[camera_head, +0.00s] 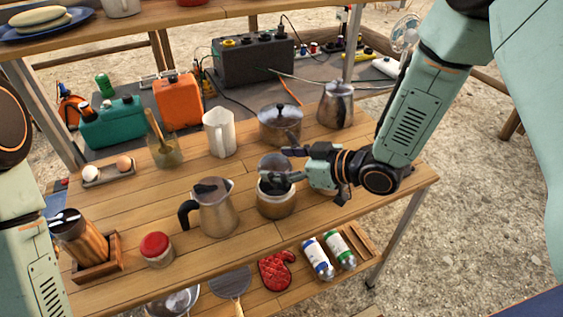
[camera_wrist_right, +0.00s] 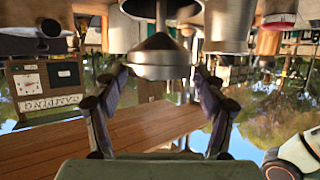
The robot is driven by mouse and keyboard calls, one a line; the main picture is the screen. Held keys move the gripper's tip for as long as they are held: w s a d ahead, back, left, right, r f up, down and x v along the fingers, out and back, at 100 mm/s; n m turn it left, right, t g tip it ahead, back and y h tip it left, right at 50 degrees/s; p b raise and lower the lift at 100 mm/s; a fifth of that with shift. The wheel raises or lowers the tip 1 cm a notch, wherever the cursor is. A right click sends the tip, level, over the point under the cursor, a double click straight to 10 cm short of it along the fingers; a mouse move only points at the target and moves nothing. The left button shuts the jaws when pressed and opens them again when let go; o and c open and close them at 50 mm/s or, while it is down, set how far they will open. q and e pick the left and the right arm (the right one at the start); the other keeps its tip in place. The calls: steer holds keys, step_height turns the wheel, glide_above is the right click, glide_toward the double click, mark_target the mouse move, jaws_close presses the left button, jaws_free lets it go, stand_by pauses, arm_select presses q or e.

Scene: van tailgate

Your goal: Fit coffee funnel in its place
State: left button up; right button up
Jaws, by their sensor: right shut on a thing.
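The coffee funnel (camera_head: 272,164) is a small grey metal cup, partly hidden by my fingers in the head view. My right gripper (camera_head: 278,167) is shut on it. In the right wrist view, the funnel (camera_wrist_right: 160,62) sits between the two fingers, with its narrow stem pointing up in that picture. A round metal coffee pot base (camera_head: 276,205) with a dark open top stands on the table just below the gripper. The funnel appears above this base; the exact gap is unclear. The metal pot top (camera_head: 214,212) with a black handle stands to its left. My left gripper is out of view.
A lidded pot (camera_head: 280,126), a metal kettle (camera_head: 336,106) and a white jug (camera_head: 220,134) stand behind. A red-lidded jar (camera_head: 156,250) and a wooden holder (camera_head: 95,258) stand at the front left.

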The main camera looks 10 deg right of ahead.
steer(key=shift+f+b, duration=1.45)
steer(key=shift+f, duration=0.2)
steer(key=shift+f+b, duration=0.45)
steer(key=shift+f, duration=0.25)
steer(key=o, duration=1.2)
steer(key=shift+c, duration=0.2)
steer(key=v, duration=1.2)
